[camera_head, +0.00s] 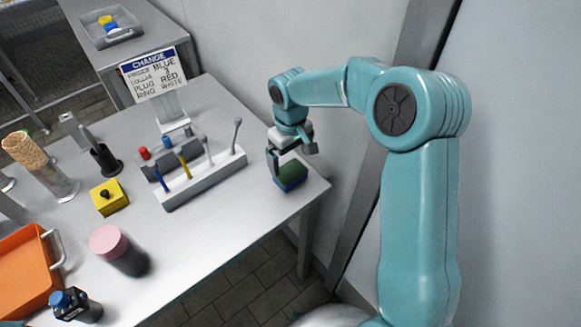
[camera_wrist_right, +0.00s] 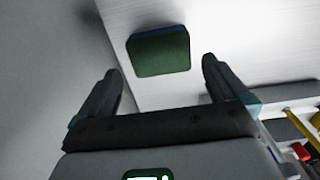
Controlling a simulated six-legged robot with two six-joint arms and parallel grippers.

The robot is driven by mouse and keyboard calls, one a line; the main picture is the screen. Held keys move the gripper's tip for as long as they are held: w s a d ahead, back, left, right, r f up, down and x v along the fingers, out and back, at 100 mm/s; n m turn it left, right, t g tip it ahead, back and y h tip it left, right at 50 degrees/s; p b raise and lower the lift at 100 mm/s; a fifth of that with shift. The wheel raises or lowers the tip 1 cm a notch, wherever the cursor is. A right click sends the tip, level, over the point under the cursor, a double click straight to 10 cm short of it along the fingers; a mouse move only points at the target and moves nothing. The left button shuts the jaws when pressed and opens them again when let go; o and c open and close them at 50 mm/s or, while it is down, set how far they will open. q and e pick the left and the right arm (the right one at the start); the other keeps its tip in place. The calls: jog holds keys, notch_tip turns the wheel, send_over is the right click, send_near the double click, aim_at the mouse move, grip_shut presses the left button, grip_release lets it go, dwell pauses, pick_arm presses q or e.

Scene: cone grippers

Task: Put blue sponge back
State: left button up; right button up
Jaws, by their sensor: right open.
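The blue sponge (camera_head: 291,176) lies near the right corner of the table, blue at its lower part with a dark green top. In the right wrist view the sponge (camera_wrist_right: 160,52) lies flat ahead of the fingertips, between their lines, with a thin blue edge showing. My right gripper (camera_head: 291,163) points down at the sponge from above in the head view. In the wrist view my right gripper (camera_wrist_right: 158,75) is open with nothing between its fingers. My left gripper is not in view.
A grey rack (camera_head: 205,178) with several coloured tools stands left of the sponge. A sign (camera_head: 154,75) stands behind it. The table edge is close to the sponge.

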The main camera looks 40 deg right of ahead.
aim_at(291, 172)
notch_tip(291, 172, up, 6)
jog(key=shift+s, duration=0.1)
dwell(0.7)
